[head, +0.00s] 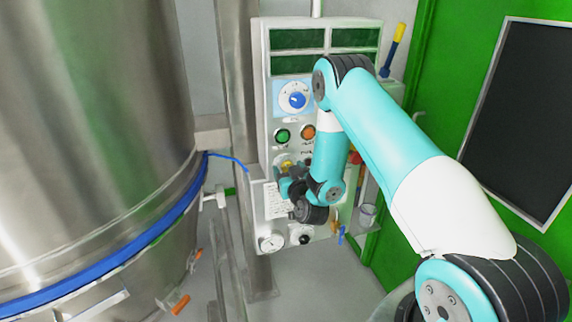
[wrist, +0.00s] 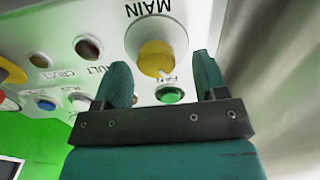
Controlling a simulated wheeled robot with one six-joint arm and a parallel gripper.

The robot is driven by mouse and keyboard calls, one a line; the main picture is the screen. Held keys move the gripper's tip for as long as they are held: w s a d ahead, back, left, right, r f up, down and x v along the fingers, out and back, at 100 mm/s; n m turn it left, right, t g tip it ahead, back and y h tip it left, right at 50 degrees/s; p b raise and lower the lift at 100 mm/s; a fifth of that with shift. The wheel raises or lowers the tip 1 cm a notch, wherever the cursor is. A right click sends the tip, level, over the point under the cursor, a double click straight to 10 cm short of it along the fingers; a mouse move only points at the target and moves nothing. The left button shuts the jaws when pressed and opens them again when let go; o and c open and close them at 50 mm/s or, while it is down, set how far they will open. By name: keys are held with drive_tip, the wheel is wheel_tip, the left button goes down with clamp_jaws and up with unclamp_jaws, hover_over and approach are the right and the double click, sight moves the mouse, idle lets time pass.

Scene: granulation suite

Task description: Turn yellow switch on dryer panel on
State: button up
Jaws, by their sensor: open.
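The dryer panel (head: 262,75) is a pale upright box on the wall side. Its yellow switch (wrist: 157,58) is a round yellow knob on a white plate, under upside-down "MAIN" lettering in the wrist view. A light mark on the knob points down and slightly right there. My gripper (wrist: 162,64) is open and empty, one finger on each side of the knob in the picture. I cannot tell whether the fingers touch it. My gripper (head: 284,184) is at the panel's lower half.
A green button (wrist: 170,95) lies close to the yellow knob, between the fingers in the picture. A blue dial (head: 297,100) and an orange button (head: 308,132) sit higher on the panel. A large steel vessel (head: 95,110) stands left; a steel post (head: 238,100) is beside the panel.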

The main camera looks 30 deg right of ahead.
drive_tip(key=shift+w+d, duration=0.2)
drive_tip(key=shift+w, duration=0.15)
drive_tip(key=shift+d, duration=0.1)
drive_tip(key=c, duration=0.9)
drive_tip(key=shift+c, duration=0.2)
drive_tip(key=shift+s+d+f+m+b, duration=0.1)
drive_tip(key=shift+m+b, duration=3.95)
drive_tip(key=shift+m, duration=1.95)
